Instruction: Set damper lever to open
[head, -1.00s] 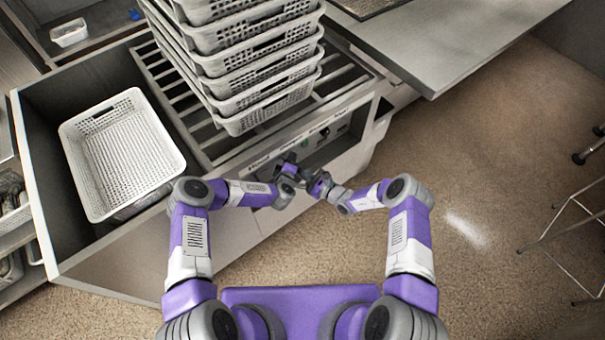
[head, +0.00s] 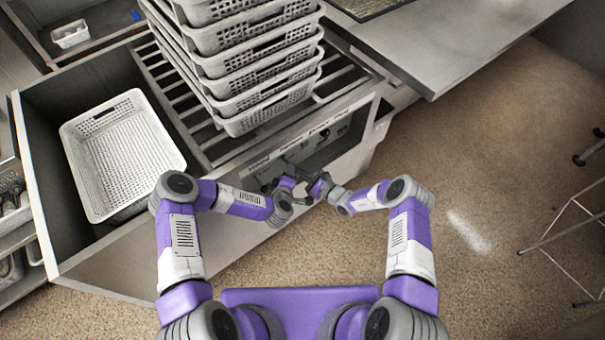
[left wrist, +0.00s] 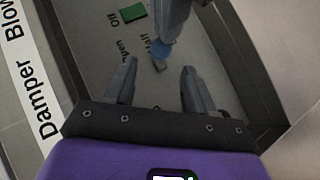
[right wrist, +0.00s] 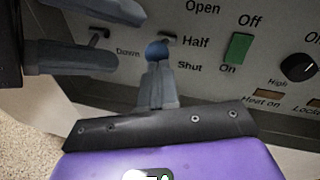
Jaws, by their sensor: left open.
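The damper lever's blue ball knob (right wrist: 157,50) stands out from the control panel, beside the "Half" label, between "Open" above and "Shut" below. My right gripper (right wrist: 160,72) has its fingers close together at the knob and appears shut on it. The left wrist view also shows the blue knob (left wrist: 160,50) at the tips of the right fingers. My left gripper (left wrist: 158,82) is open and empty in front of the panel. Its spread fingers enter the right wrist view from the left. In the head view my grippers hide the lever.
A green Off/On switch (right wrist: 238,47) and a black dial (right wrist: 299,67) sit right of the lever. Stacked perforated baskets (head: 262,90) stand on the slatted rack above the panel. Another basket (head: 118,150) lies in the bin at left.

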